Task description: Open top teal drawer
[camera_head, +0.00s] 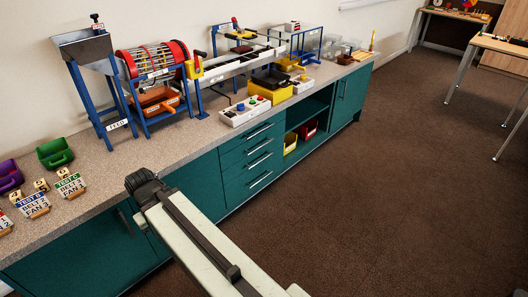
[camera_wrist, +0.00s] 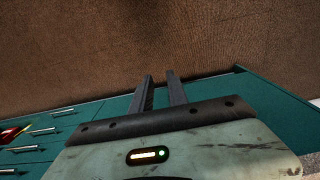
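The teal top drawer (camera_head: 235,143) is at the top of a stack of drawers in the counter's front, in the middle of the head view. It looks shut, flush with the drawers below. Its silver bar handle (camera_head: 259,131) is bare. My gripper (camera_wrist: 159,78) has two dark fingers apart with an empty gap, pointing towards the carpet, well to the side of those handles. In the head view only my arm shows clearly.
Right of the drawers is an open shelf with a yellow bin (camera_head: 290,143) and a red bin (camera_head: 308,130). Sorting machines, including a red drum (camera_head: 151,58), and a white button box (camera_head: 244,110) stand on the counter (camera_head: 185,137). The brown carpet (camera_head: 390,180) in front is clear.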

